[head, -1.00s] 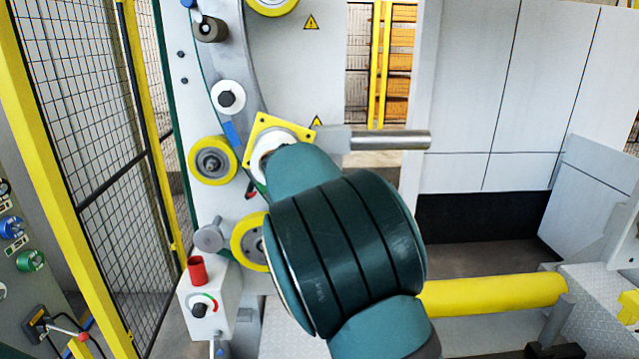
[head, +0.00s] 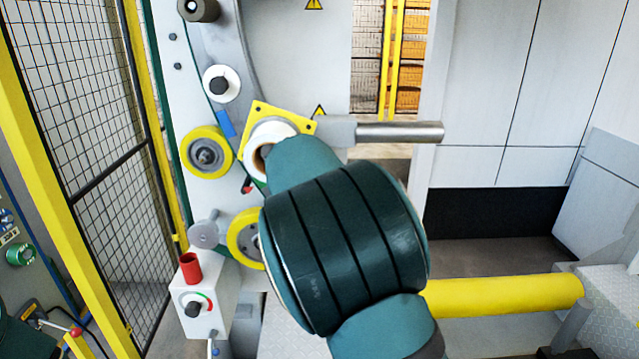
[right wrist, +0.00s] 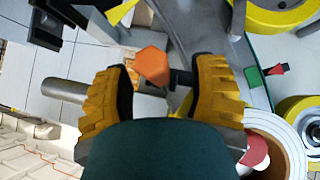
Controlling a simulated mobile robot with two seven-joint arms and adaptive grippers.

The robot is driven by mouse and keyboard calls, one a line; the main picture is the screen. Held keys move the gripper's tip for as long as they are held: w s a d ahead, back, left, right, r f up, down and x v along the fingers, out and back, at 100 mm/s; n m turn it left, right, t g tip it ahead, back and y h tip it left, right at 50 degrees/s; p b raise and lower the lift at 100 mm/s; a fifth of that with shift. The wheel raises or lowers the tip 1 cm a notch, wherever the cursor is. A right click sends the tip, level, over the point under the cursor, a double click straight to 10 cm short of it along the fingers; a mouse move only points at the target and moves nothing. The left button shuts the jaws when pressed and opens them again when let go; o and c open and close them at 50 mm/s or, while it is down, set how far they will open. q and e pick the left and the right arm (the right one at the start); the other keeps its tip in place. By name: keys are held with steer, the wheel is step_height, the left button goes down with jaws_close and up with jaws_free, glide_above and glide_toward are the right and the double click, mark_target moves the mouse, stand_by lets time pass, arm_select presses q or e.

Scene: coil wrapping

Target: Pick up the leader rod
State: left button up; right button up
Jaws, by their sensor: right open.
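My right gripper (right wrist: 166,68) is open, its yellow ribbed fingers with black pads apart. An orange six-sided piece (right wrist: 152,65) shows in the gap between the fingertips, with a short dark bar (right wrist: 181,78) beside it. I cannot tell whether this is the leader rod, or whether the fingers touch it. A grey metal bar (head: 400,132) sticks out to the right from the machine; a grey cylinder (right wrist: 62,88) that looks like it lies left of the fingers in the wrist view. In the head view my right arm hides its gripper. My left gripper is not in view.
A white roll (head: 270,137) with a yellow square plate (head: 257,112) sits close by my arm. Yellow-rimmed wheels (head: 206,153) are on the ring. A control box (head: 206,300) with a red cup (head: 190,267) stands below. A yellow roller (head: 505,294) lies right; mesh fence (head: 95,130) left.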

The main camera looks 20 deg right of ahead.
steer(key=shift+s+a+r, duration=0.1)
steer(key=shift+s+r, duration=0.05)
steer(key=shift+s, duration=0.1)
steer(key=shift+c, duration=0.7)
steer(key=c, duration=0.5)
jaws_close()
steer(key=shift+w+r, duration=0.1)
steer(key=shift+r, duration=0.45)
step_height(320, 180, up, 17)
steer(key=p, duration=0.2)
steer(key=shift+f, duration=0.1)
